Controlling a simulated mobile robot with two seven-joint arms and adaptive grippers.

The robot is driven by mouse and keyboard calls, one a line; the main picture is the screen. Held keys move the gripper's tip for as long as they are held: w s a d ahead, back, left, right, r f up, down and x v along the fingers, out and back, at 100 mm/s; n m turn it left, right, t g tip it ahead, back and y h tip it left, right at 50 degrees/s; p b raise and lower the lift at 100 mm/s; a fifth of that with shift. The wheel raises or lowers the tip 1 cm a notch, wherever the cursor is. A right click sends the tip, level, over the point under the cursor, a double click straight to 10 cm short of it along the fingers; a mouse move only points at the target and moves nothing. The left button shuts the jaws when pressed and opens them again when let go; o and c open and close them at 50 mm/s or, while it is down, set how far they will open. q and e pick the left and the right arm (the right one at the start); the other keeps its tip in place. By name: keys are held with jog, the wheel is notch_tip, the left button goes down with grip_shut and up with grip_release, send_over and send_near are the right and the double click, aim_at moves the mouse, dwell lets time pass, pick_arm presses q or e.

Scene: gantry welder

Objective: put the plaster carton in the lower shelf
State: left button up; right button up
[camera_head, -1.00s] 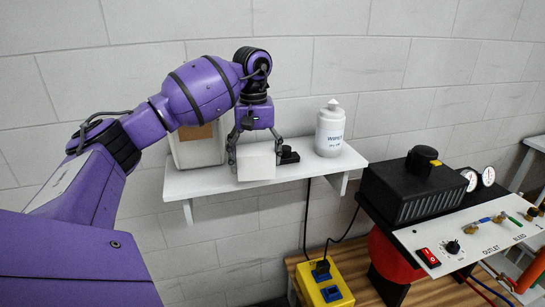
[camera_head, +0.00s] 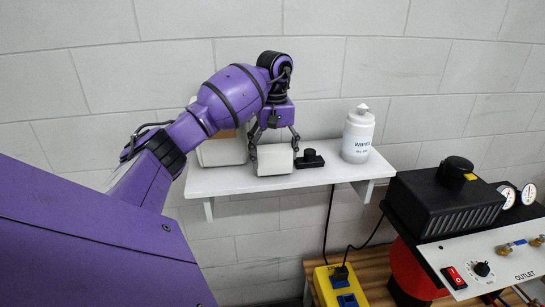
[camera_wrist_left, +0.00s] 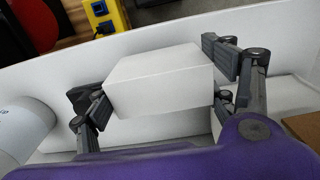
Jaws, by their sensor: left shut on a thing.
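The plaster carton, a plain white box (camera_head: 275,160), is at the front middle of the white wall shelf (camera_head: 230,186). My left gripper (camera_head: 274,148) reaches down from above and is shut on the carton, one finger at each side. In the left wrist view the carton (camera_wrist_left: 160,82) sits between the fingers of the left gripper (camera_wrist_left: 165,80). I cannot tell whether its underside touches the shelf. No lettering shows on it. My right gripper is in neither view.
A small black object (camera_head: 309,159) stands close to the carton's right, then a white bottle (camera_head: 357,137). A larger pale container (camera_head: 222,151) stands at the shelf's left, behind my arm. A black welder unit (camera_head: 445,205) and a yellow box (camera_head: 338,286) are lower right.

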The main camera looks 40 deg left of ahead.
pick_arm(q)
jog(key=shift+f, duration=0.75)
jog(key=o, duration=1.1)
jog(key=shift+r, duration=0.1)
